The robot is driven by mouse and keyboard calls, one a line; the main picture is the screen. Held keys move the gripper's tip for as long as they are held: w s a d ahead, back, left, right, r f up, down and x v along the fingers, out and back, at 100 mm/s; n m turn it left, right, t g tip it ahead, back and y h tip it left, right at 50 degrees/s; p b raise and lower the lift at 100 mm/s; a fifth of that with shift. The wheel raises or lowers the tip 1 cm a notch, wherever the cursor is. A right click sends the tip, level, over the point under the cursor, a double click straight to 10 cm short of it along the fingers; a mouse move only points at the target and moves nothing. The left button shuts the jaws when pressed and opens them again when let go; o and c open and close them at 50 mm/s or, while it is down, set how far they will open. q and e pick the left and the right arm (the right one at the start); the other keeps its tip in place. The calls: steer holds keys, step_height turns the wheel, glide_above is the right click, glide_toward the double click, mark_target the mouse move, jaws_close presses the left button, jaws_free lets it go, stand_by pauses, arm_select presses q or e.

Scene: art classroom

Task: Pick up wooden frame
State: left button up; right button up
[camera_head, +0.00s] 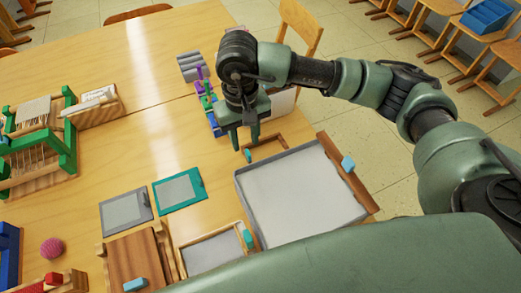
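A small brown wooden frame (267,154) lies on the table just behind a large grey tray, partly hidden by my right gripper. My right gripper (246,141) points down over the left end of this frame, its two fingers apart with nothing visible between them. I cannot tell whether the fingertips touch the frame. Another wood-edged frame with a grey panel (212,251) lies nearer, at the bottom centre. My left gripper is not in view.
The grey tray (300,197) stands close in front of the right gripper, with a wooden bar (348,172) along its right side. Coloured items (205,98) stand just left of the gripper. A green loom (67,140) is at left. The table's middle (150,125) is clear.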

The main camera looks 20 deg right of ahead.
mark_target(248, 152)
steer(key=f, duration=0.2)
steer(key=f+p, duration=0.1)
steer(key=f, duration=0.3)
steer(key=shift+d+f, duration=0.3)
steer(key=shift+f, duration=0.3)
steer(key=shift+c, duration=0.6)
steer(key=shift+w, duration=0.1)
jaws_close()
